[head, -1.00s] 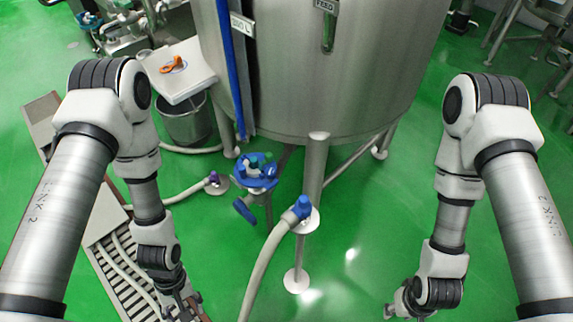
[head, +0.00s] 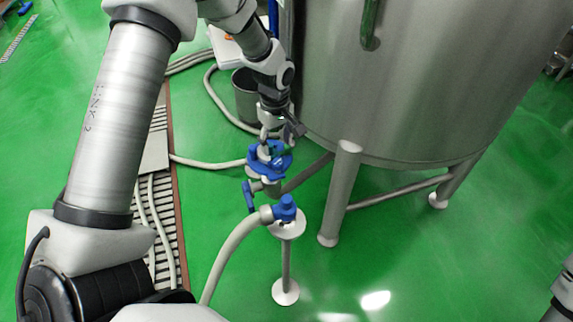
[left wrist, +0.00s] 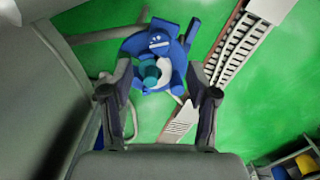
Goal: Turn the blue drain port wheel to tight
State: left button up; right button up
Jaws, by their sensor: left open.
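The blue drain port wheel (head: 283,164) sits on the pipe fitting low at the tank's left side, partly hidden by my gripper in the head view. My left gripper (head: 279,133) is right above it, pointing down. In the left wrist view, my left gripper (left wrist: 160,76) has its fingers spread on either side of the wheel's lower part. The wheel (left wrist: 150,44) shows there with a teal piece (left wrist: 150,74) at its middle. I cannot tell whether the fingers touch it. My right gripper is out of view.
A blue lever (head: 249,196) hangs below the port. A hose with a blue connector (head: 286,207) stands on a post just in front. The steel tank (head: 420,80) rises close on the right. A grey bucket (head: 246,97) stands behind; green floor is free at front right.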

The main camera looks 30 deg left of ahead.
aim_at(278, 162)
pick_arm(q)
jog(key=f, duration=0.6)
jog(key=shift+w+d+f, duration=0.15)
jog(key=shift+d+f, duration=0.05)
jog(key=shift+d, duration=0.05)
jog(key=shift+a+f+b, duration=0.15)
jog(key=shift+f+b, duration=0.15)
jog(key=shift+f, duration=0.25)
grip_shut()
